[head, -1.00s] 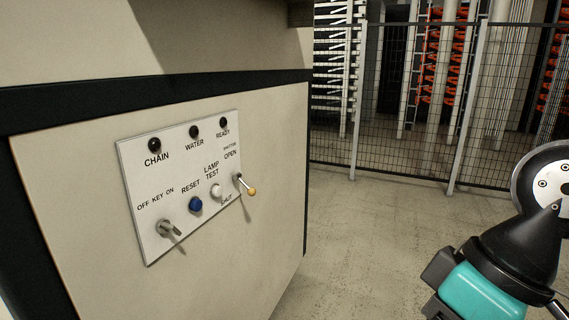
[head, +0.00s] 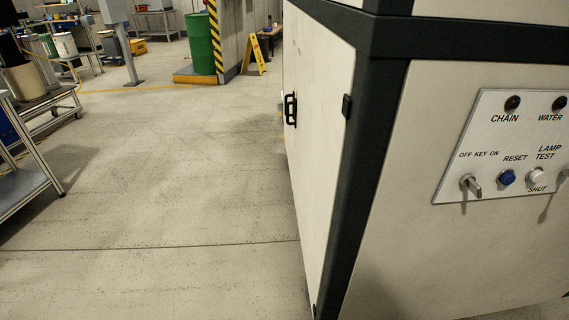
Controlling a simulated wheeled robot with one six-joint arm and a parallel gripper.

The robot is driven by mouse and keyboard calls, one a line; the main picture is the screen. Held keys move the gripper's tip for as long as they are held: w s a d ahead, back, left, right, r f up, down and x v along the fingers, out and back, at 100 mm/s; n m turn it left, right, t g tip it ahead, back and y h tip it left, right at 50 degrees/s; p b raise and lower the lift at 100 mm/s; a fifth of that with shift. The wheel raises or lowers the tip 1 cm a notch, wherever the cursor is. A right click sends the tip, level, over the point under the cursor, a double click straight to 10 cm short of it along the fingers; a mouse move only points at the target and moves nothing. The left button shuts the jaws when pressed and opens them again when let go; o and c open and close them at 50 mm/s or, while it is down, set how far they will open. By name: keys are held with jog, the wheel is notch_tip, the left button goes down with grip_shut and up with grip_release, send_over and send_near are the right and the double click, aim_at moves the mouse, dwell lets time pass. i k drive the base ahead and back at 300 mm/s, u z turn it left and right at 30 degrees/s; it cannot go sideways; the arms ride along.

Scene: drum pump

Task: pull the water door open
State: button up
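A cream door panel (head: 318,140) with a black handle (head: 290,109) is on the left side of the cabinet, seen at a steep angle. It looks shut, and a black hinge (head: 347,106) sits near its right edge. I cannot tell from any label whether this is the water door. On the cabinet's front face is a control panel (head: 460,140) with a dark lamp marked WATER (head: 559,103) and another marked CHAIN (head: 512,102). My gripper is not in view.
Open concrete floor (head: 180,200) lies left of the cabinet. A metal trolley (head: 30,150) stands at the left edge. A green drum (head: 201,43), a striped post (head: 216,35) and a yellow floor sign (head: 254,53) stand at the back.

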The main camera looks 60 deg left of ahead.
aim_at(326, 62)
jog(key=u, duration=2.2)
jog(key=i, duration=0.45)
jog(key=u, duration=1.3)
jog(key=i, duration=1.3)
jog(key=z, duration=0.35)
jog(key=i, duration=0.7)
jog(key=z, duration=1.05)
jog(key=i, duration=0.25)
jog(key=z, duration=0.2)
